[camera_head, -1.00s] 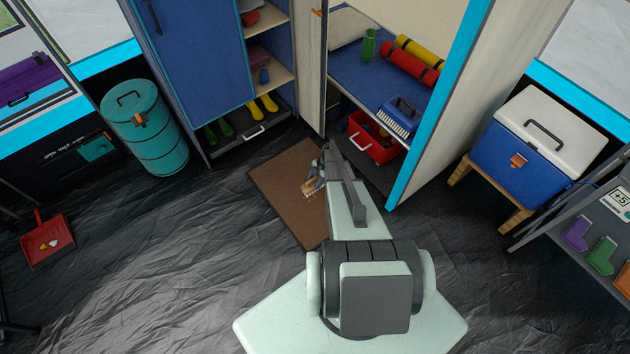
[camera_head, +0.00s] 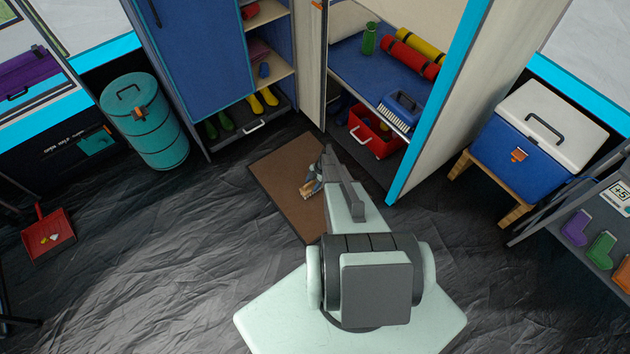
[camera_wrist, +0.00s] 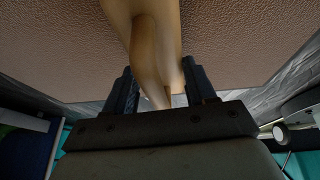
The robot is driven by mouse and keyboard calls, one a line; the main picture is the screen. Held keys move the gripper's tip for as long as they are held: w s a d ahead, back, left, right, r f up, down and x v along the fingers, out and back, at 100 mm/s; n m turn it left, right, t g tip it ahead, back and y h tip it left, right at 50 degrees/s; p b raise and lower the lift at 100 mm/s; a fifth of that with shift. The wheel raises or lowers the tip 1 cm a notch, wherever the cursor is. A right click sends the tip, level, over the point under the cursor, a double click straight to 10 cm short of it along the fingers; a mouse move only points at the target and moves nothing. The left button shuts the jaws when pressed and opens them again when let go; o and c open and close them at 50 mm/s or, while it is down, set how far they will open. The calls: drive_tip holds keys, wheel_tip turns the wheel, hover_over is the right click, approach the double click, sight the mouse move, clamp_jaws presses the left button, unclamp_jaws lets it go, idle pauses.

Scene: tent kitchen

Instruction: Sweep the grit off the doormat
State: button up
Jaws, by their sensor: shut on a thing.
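The brown doormat (camera_head: 275,185) lies on the dark floor in front of the shelves. My gripper (camera_head: 318,180) is low over the mat's right part, partly hidden by my own arm. It is shut on a tan, wooden-looking brush (camera_head: 309,188), whose pale lower edge is at or just above the mat. In the wrist view the brush's smooth tan handle (camera_wrist: 150,45) runs between the two dark fingers (camera_wrist: 160,92), over the mat (camera_wrist: 60,50). I cannot make out grit on the mat. A red dustpan (camera_head: 62,246) lies on the floor at far left, with small pale and yellow bits in it.
A blue brush (camera_head: 400,110) lies on the bench edge above a red crate (camera_head: 372,137). An open cabinet door panel (camera_head: 313,70) stands behind the mat. A teal barrel (camera_head: 148,125) stands left, a cooler (camera_head: 535,140) right. The floor left of the mat is clear.

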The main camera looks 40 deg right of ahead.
sight(305, 187)
drive_tip(key=shift+a, duration=2.75)
drive_tip(key=shift+d, duration=3.6)
wheel_tip(305, 187, up, 3)
drive_tip(key=shift+f, duration=0.1)
drive_tip(key=shift+r, duration=2.7)
